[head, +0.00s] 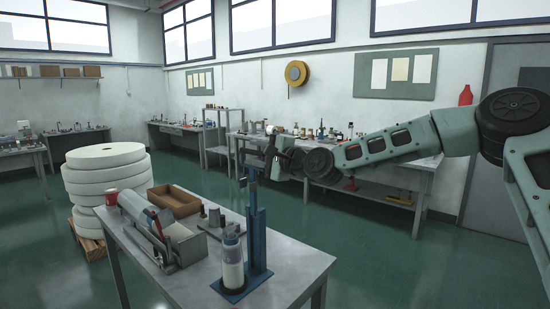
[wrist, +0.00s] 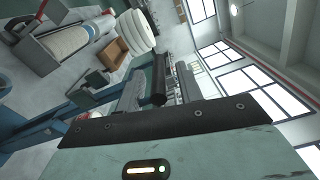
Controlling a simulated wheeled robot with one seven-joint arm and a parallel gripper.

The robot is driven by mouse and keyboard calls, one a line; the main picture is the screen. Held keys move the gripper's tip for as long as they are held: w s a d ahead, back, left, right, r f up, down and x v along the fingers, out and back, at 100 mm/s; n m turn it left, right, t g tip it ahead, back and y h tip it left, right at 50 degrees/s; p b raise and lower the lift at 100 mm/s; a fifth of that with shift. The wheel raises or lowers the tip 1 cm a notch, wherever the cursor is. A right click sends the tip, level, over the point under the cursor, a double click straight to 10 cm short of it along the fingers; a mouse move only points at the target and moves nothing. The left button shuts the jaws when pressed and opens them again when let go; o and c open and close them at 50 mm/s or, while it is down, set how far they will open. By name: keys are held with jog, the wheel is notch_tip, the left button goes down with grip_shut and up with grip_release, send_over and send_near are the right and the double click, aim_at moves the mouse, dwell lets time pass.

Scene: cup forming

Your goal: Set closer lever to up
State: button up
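The closer is a blue upright post (head: 258,225) on a square blue base plate (head: 234,290), standing on the near table. Dark parts at the post's head (head: 270,142) overlap my gripper, so I cannot make out the lever's angle clearly. My gripper (head: 279,160) is at the post's upper right, close to the head; contact cannot be told.
Stacked white rolls (head: 105,180) stand left. A cluttered workbench (head: 400,176) is behind my arm.

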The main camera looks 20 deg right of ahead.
jog(key=b+v, duration=0.4)
jog(key=v, duration=1.3)
jog(key=shift+d, duration=0.1)
jog(key=s+a+f+n+g+h, duration=0.1)
jog(key=s+a+f+n+g, duration=0.4)
jog(key=s+a+f, duration=0.45)
jog(key=s+a+f+n+g+h, duration=0.2)
jog(key=s+a+f+n+g, duration=0.3)
jog(key=f, duration=0.7)
jog(key=s+d+n+g+h, duration=0.1)
jog(key=s+n, duration=0.4)
jog(key=s, duration=0.5)
jog(key=s+d+n+g+h, duration=0.2)
jog(key=s+n+g+h, duration=0.2)
jog(key=s, duration=0.7)
jog(key=shift+d+n+h, duration=0.25)
jog(key=shift+n+h, duration=0.45)
jog(key=shift+n, duration=0.5)
